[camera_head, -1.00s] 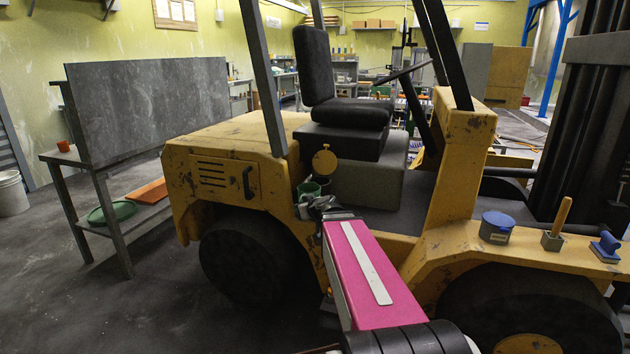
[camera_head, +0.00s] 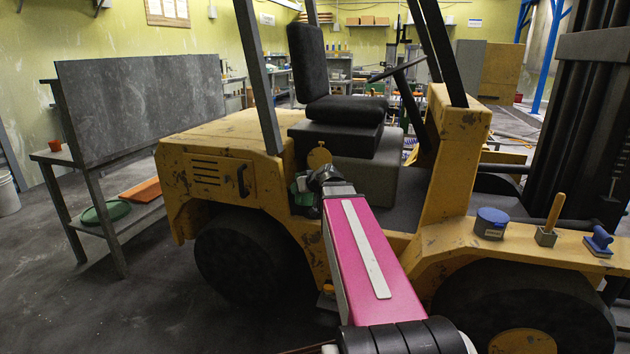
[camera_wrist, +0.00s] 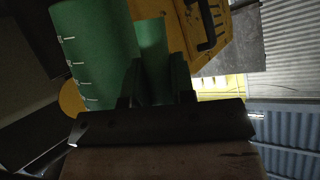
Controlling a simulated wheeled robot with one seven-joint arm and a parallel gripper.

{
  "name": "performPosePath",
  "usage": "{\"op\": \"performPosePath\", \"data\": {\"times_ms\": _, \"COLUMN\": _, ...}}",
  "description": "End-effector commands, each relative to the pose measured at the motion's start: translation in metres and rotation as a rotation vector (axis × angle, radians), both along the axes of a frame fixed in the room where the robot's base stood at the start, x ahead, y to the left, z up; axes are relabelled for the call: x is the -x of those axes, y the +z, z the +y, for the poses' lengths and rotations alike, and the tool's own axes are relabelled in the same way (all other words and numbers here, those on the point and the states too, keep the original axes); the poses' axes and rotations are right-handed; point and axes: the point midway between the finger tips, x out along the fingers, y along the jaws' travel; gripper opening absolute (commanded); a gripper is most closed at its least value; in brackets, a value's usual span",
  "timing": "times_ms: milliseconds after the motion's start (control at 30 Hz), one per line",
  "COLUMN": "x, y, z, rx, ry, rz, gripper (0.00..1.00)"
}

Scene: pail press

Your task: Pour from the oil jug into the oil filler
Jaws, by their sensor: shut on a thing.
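The green oil jug (camera_wrist: 92,45), with white level marks along one side, fills the upper left of the wrist view. My gripper (camera_wrist: 156,85) is shut on it, its two dark fingers at the jug's handle side. In the head view the jug (camera_head: 302,192) shows only in part beside the yellow forklift, left of my wrist. A round yellow cap (camera_head: 318,158) stands just above it, below the seat; it also shows at the left of the wrist view (camera_wrist: 71,98). The oil filler's opening is hidden behind the jug and my wrist. I cannot tell whether oil flows.
The forklift's yellow body (camera_head: 228,135) surrounds the jug, with the seat (camera_head: 345,112) above. A blue-lidded tin (camera_head: 491,222), a wooden-handled tool (camera_head: 550,222) and a blue-handled tool (camera_head: 599,240) sit on the front fender. A grey bench (camera_head: 110,165) stands left. Floor is clear between.

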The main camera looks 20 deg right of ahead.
Motion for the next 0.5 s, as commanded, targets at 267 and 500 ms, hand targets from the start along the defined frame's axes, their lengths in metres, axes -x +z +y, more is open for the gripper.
{"op": "performPosePath", "data": {"times_ms": 267, "x": -0.009, "y": 0.023, "z": -0.005, "rx": -0.043, "ry": -0.001, "rz": 0.064, "gripper": 0.0}}
{"op": "performPosePath", "data": {"times_ms": 500, "x": -0.02, "y": 0.039, "z": -0.012, "rx": -0.104, "ry": -0.001, "rz": 0.155, "gripper": 0.0}}
